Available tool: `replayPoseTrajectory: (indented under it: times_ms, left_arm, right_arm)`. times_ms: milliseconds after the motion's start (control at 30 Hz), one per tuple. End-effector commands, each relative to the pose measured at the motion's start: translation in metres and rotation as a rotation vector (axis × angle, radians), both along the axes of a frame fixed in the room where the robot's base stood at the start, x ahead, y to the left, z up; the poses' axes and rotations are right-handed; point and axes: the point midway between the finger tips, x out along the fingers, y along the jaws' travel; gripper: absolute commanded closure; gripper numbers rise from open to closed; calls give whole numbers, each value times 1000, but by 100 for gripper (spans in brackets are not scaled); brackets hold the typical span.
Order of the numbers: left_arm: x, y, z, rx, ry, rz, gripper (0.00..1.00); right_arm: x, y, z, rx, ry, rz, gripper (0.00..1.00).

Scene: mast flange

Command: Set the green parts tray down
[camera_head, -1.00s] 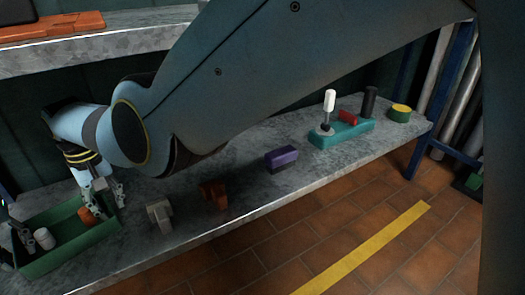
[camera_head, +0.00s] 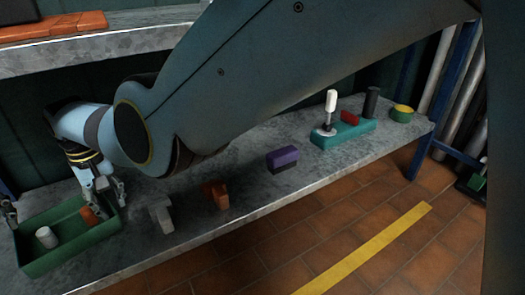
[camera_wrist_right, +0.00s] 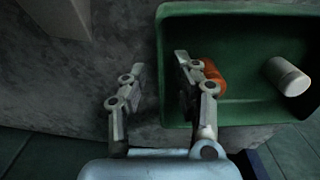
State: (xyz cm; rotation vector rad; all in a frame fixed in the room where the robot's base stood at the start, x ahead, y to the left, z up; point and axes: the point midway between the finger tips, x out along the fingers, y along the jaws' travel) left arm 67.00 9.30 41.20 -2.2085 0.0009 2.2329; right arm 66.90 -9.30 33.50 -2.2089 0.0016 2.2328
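The green parts tray (camera_head: 72,254) lies at the left end of the grey bench and appears to rest flat on it. A white cylinder (camera_head: 46,237) and an orange cylinder (camera_head: 90,215) lie inside; both also show in the right wrist view, the white one (camera_wrist_right: 287,76) and the orange one (camera_wrist_right: 213,76). My right gripper (camera_head: 112,197) is at the tray's right wall. In the right wrist view its fingers (camera_wrist_right: 160,72) are apart, one outside the wall and one inside, with gaps beside the wall. My left gripper (camera_head: 9,211) is partly cut off at the left edge, by the tray's far-left corner.
A pale grey part (camera_head: 161,213), an orange-brown part (camera_head: 216,194) and a purple block (camera_head: 282,158) stand on the bench right of the tray. A teal holder (camera_head: 343,133) stands farther right. A shelf (camera_head: 110,42) hangs above at the left. My arm crosses the head view.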

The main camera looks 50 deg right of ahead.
Motion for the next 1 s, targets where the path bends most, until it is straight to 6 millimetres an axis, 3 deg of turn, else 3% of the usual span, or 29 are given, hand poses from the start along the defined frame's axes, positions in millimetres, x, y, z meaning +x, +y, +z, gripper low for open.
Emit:
replayPoseTrajectory:
  times_ms: [500, 1000]
  left_arm:
    - [0, 0, 2, 0, 0, 0, 71]
    - [0, 0, 2, 0, 1, 0, 71]
  right_arm:
    - [1, 1, 69, 1, -1, 0, 71]
    - [1, 0, 73, 0, 0, 0, 71]
